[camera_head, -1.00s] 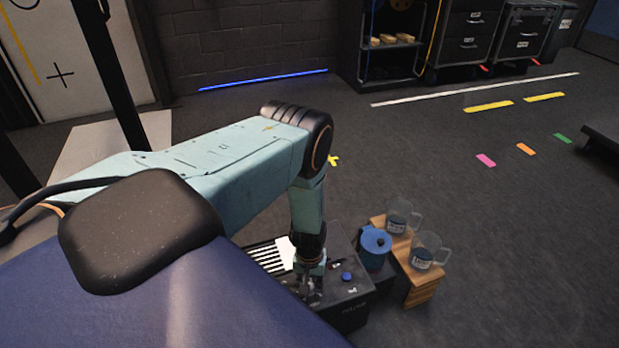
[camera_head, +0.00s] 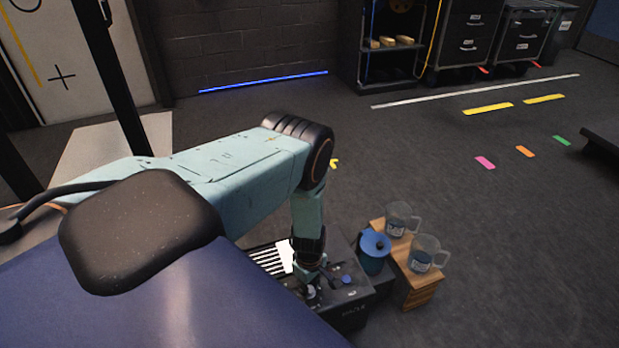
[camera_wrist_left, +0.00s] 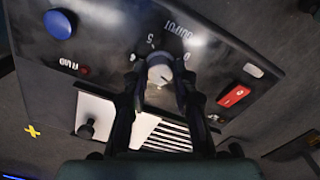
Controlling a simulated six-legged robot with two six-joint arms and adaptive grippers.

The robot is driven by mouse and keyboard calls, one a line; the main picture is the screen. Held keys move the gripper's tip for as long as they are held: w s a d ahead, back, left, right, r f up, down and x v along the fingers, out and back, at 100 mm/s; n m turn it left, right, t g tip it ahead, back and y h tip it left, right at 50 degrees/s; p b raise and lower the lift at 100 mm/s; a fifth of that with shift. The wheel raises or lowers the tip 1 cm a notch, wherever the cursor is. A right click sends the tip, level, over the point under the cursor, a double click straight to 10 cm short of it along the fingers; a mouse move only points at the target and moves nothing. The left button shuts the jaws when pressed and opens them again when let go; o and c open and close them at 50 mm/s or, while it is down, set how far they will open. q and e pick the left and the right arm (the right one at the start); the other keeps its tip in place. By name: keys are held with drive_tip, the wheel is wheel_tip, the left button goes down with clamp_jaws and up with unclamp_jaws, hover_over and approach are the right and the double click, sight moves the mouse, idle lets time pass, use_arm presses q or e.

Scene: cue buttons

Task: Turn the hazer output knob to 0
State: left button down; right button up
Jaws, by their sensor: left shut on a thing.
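The hazer (camera_head: 350,314) is a dark box on the floor below my left arm. Its output knob (camera_wrist_left: 160,70) is a pale grey round knob in the left wrist view, with the word OUTPUT and the digits 5 and 0 printed beside it. My left gripper (camera_wrist_left: 158,84) is shut on the knob, one finger on each side; it also shows on the hazer top in the head view (camera_head: 312,290). I cannot tell exactly where the knob points. My right gripper is not in view.
The hazer top carries a blue button (camera_wrist_left: 59,24), a red switch (camera_wrist_left: 235,95) and a white label (camera_wrist_left: 93,112) beside a striped vent. A blue-lidded container (camera_head: 374,247) and a wooden stand (camera_head: 420,290) with two clear jugs stand to the right. Open floor lies beyond.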

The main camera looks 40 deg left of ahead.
sight(310, 289)
use_arm(q)
drive_tip(key=n, duration=1.2)
drive_tip(key=shift+p, duration=0.3)
drive_tip(key=shift+n, duration=0.4)
drive_tip(key=c, duration=1.1)
unclamp_jaws()
drive_tip(key=shift+o, duration=0.2)
drive_tip(key=shift+r, duration=0.1)
wheel_tip(310, 289, up, 12)
